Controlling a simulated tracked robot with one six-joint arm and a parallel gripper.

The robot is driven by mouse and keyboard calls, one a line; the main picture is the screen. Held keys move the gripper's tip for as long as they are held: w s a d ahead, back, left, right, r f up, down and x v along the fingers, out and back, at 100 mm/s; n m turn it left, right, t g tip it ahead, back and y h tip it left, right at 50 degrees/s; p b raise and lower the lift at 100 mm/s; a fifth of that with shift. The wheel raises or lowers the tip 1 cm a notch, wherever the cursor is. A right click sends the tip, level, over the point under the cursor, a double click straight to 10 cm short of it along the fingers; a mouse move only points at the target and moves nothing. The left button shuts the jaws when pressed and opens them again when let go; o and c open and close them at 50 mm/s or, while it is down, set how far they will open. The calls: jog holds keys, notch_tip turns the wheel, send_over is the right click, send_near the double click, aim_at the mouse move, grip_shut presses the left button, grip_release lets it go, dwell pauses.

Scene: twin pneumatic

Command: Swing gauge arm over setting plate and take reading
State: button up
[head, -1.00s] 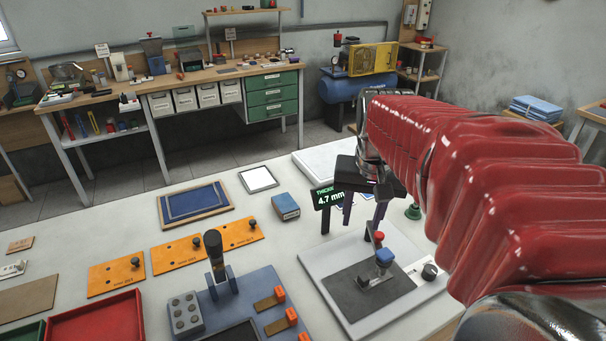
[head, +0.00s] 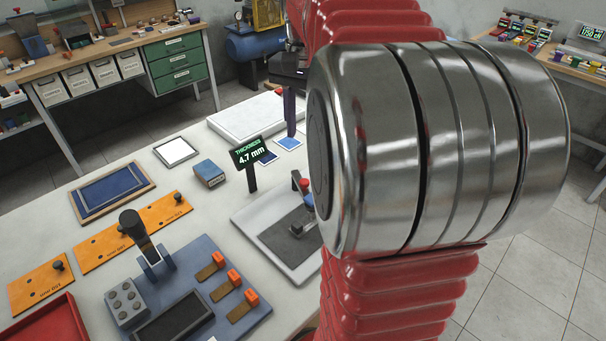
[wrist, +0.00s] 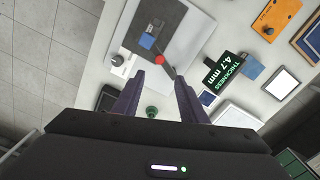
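The gauge's white base (head: 262,251) carries a dark grey plate (head: 284,244); my arm hides its right side in the head view. A swing arm with a red knob (head: 304,184) and a blue block (head: 309,201) sits over the plate. In the wrist view the red knob (wrist: 159,60) lies just beyond the fingertips and the blue block (wrist: 147,41) farther out. The display (head: 249,154) reads thickness 4.7 mm. My gripper (wrist: 160,79) is open and empty, with its purple fingers apart. Which piece is the setting plate, I cannot tell.
Two small blue cards (head: 288,143) lie behind the display. A blue box (head: 208,173), a white-faced frame (head: 176,151), orange plates (head: 159,218) and a blue-grey fixture (head: 194,277) stand to the left. A pale slab (head: 238,115) lies at the back. A green knob (wrist: 151,111) shows below the fingers.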

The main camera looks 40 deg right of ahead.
aim_at(304, 181)
jog(key=shift+f, duration=0.1)
notch_tip(304, 181, down, 14)
jog(key=shift+r, duration=0.15)
dwell(0.6)
grip_shut()
dwell(0.4)
